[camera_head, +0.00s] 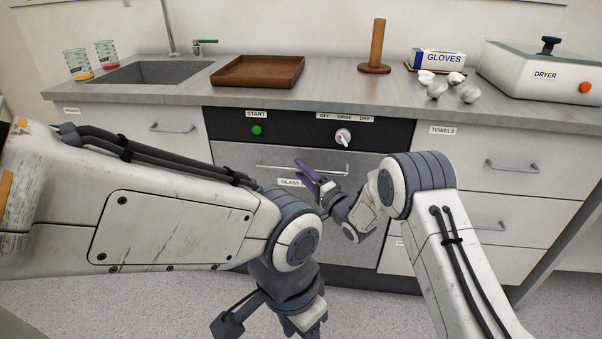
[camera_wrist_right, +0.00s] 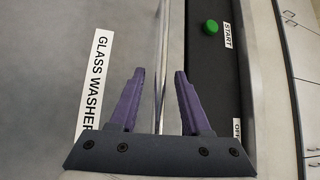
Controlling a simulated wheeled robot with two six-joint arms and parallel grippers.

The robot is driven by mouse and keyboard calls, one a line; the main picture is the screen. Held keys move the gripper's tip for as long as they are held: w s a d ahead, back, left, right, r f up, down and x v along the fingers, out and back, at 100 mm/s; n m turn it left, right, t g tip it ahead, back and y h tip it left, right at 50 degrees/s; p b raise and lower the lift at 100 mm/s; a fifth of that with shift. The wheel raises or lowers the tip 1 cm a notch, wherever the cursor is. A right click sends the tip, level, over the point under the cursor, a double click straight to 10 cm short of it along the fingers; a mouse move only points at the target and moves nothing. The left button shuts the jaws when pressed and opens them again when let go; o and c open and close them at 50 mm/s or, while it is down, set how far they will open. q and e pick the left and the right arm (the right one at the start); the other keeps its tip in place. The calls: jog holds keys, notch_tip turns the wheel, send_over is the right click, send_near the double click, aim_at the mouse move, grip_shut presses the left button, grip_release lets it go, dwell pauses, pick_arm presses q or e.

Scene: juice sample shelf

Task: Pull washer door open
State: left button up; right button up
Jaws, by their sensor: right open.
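The glass washer door (camera_head: 235,160) is a grey panel under a black control strip and looks shut. Its thin horizontal metal handle (camera_head: 280,168) runs across the upper part. My right gripper (camera_head: 314,178) is at the handle's right part, open. In the right wrist view, the handle bar (camera_wrist_right: 163,45) passes between the two purple fingers of the right gripper (camera_wrist_right: 159,95), with gaps visible on both sides. The "GLASS WASHER" label (camera_wrist_right: 95,80) is left of it. My left gripper (camera_head: 300,326) hangs low at the bottom edge, partly cut off.
The control strip has a green start button (camera_head: 257,130) and a dial (camera_head: 343,136). Drawers (camera_head: 510,165) flank the washer on the right, a cabinet (camera_head: 165,135) on the left. The counter above holds a wooden tray (camera_head: 258,72) and a dryer (camera_head: 540,75). My left forearm covers part of the door.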

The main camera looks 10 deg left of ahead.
jog(key=shift+w+a, duration=0.25)
jog(key=shift+a, duration=0.1)
grip_shut()
dwell(1.2)
